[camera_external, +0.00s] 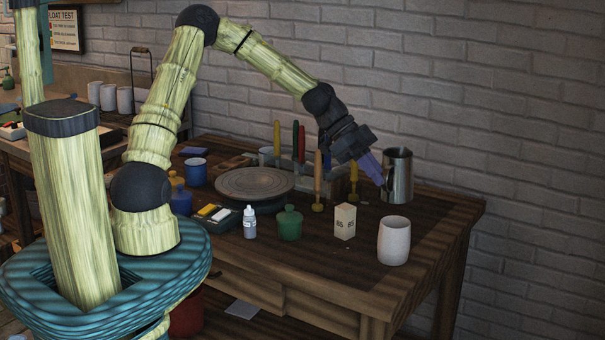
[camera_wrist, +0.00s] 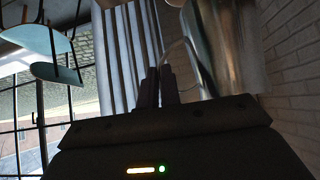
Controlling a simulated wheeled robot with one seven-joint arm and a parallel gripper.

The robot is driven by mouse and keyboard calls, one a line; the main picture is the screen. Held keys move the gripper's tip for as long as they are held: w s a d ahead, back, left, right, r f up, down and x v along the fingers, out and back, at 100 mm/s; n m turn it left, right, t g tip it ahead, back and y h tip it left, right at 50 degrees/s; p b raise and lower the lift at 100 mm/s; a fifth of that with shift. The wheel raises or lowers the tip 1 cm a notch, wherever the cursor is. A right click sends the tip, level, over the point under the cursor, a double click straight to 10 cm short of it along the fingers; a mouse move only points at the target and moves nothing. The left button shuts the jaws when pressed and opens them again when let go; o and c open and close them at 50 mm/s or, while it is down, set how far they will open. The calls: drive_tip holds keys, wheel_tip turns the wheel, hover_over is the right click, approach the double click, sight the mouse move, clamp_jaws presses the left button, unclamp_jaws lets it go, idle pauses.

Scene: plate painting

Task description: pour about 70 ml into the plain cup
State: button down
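The plain cup (camera_external: 394,243) is pale and off-white. It stands upright near the front right of the wooden table. A metal pitcher (camera_external: 400,175) stands upright behind it, close to the table's back right; its inside cannot be seen. My gripper (camera_external: 382,182) reaches down to the pitcher's left side, where the handle is. In the wrist view the fingers (camera_wrist: 163,86) are close together at the curved handle (camera_wrist: 188,45) and look closed on it, with the shiny pitcher body (camera_wrist: 225,45) to the right. The cup does not show in the wrist view.
A small box (camera_external: 345,221) stands left of the cup, with a green jar (camera_external: 289,223) and a dropper bottle (camera_external: 250,222) farther left. A turntable (camera_external: 254,181) and upright tools (camera_external: 318,180) are behind. The table (camera_external: 440,225) is clear right of the cup.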

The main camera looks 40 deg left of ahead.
drive_tip(key=s+d+b, duration=0.1)
drive_tip(key=s+b, duration=0.1)
drive_tip(key=s, duration=1.3)
wheel_tip(320, 180, down, 14)
drive_tip(key=g, duration=0.1)
drive_tip(key=shift+s, duration=0.15)
drive_tip(key=shift+r+p, duration=0.1)
drive_tip(key=shift+p, duration=0.25)
drive_tip(key=w+r+n+g+h+p, duration=0.2)
drive_tip(key=w+r+n+g+p, duration=0.3)
drive_tip(key=w+r+g+p, duration=0.4)
drive_tip(key=shift+w+r+g+p, duration=0.3)
drive_tip(key=shift+w+r+p, duration=1.25)
drive_tip(key=shift+p, duration=1.65)
drive_tip(key=shift+w+a+r+n+g+h, duration=0.1)
drive_tip(key=shift+w+r+n+g+h, duration=0.15)
drive_tip(key=shift+r+n+g+h, duration=0.25)
drive_tip(key=shift+w+r+n+g+h+b, duration=0.2)
drive_tip(key=shift+w+n+b, duration=0.1)
drive_tip(key=shift+w+b, duration=0.35)
drive_tip(key=shift+w+r+n+g+h+b, duration=0.15)
drive_tip(key=shift+w+n+b, duration=0.15)
drive_tip(key=shift+w+b, duration=0.3)
